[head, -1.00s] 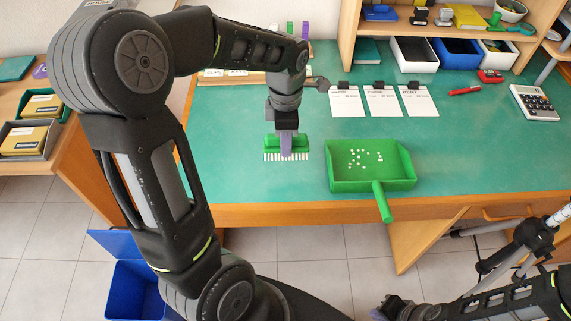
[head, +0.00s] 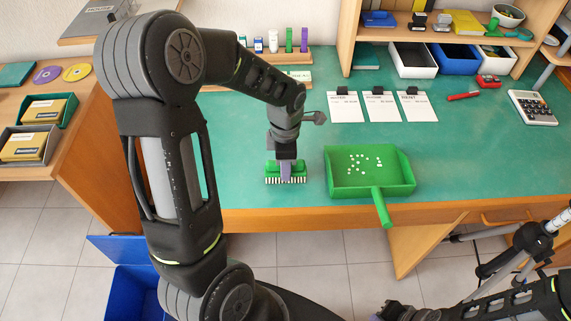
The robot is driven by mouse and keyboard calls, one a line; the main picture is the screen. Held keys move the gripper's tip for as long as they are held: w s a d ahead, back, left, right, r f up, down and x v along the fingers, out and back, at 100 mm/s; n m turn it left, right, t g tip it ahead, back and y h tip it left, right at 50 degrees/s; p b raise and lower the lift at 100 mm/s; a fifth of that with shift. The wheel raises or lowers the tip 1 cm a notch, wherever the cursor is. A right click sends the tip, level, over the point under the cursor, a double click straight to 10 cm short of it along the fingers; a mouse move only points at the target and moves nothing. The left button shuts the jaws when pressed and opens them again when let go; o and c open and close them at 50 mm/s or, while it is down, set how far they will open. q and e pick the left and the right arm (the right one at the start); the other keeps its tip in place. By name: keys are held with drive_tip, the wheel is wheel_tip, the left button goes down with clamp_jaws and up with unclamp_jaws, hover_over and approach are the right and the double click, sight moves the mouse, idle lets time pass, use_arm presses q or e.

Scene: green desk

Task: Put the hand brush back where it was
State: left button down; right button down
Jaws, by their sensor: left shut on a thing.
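The hand brush (head: 271,170) is green with pale bristles pointing down. I cannot tell whether the bristles touch the desk. Several small white bits (head: 364,163) lie in the dustpan, whose handle sticks out over the front edge. My right arm shows at the bottom right, but its gripper is out of frame.
Three white cards (head: 382,107) with black clips lie behind the dustpan. A rack of stamps and bottles (head: 263,58) stands at the back left. The green desktop (head: 235,150) left of the brush is clear.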

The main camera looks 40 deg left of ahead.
use_arm(q)
drive_tip(key=shift+f, duration=0.2)
drive_tip(key=c, duration=1.1)
unclamp_jaws()
drive_tip(key=shift+r, duration=0.1)
drive_tip(key=shift+o, duration=0.2)
drive_tip(key=shift+r, duration=0.1)
wheel_tip(320, 180, up, 12)
